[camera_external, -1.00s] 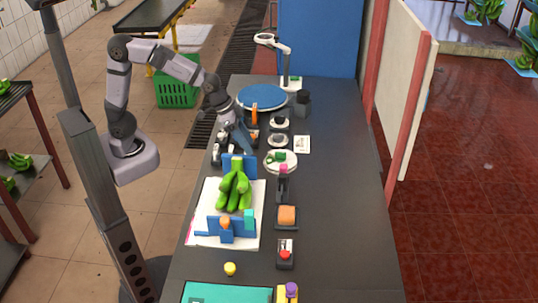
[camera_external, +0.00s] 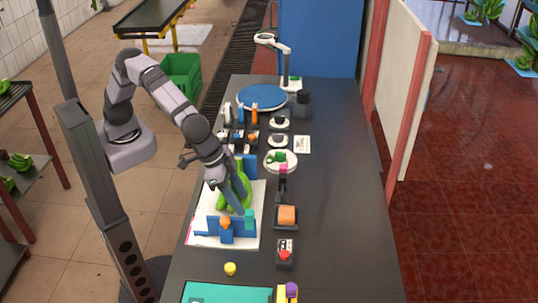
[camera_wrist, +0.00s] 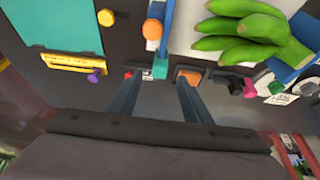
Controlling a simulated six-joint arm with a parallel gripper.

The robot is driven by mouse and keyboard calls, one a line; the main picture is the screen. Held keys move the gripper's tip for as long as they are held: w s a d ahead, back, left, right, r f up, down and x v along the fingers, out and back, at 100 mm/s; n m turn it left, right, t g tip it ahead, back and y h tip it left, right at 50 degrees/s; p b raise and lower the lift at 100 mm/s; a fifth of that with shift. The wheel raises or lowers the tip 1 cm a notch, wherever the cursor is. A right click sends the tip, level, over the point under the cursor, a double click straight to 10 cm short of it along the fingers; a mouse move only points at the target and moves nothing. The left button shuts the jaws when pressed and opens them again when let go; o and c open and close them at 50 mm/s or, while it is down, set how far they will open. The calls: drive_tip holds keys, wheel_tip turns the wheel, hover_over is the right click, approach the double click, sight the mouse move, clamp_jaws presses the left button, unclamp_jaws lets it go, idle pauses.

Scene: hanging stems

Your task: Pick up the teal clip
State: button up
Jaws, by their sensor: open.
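The teal clip (camera_external: 249,217) sits at the right end of the low blue rack (camera_external: 238,229), beside an orange piece (camera_external: 225,222). In the wrist view the clip (camera_wrist: 160,68) appears at the end of the blue strip, just beyond the gap between my fingertips. My gripper (camera_external: 238,203) points down over the green bananas (camera_external: 226,193), just behind the clip in the outside view. In the wrist view my gripper (camera_wrist: 158,80) shows two spread fingers with nothing between them. How far the fingertips are above the clip is hard to tell.
The bananas lie on a white sheet (camera_external: 200,220). An orange block (camera_external: 286,216) on a dark stand and a red button box (camera_external: 285,252) stand to the right. A yellow knob (camera_external: 230,268) and a teal board (camera_external: 212,292) are nearer the front. The table's right side is clear.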

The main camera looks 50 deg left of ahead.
sight(248, 212)
drive_tip(key=shift+p+x, duration=1.75)
drive_tip(key=shift+x, duration=1.6)
drive_tip(key=shift+c, duration=0.4)
drive_tip(key=c, duration=1)
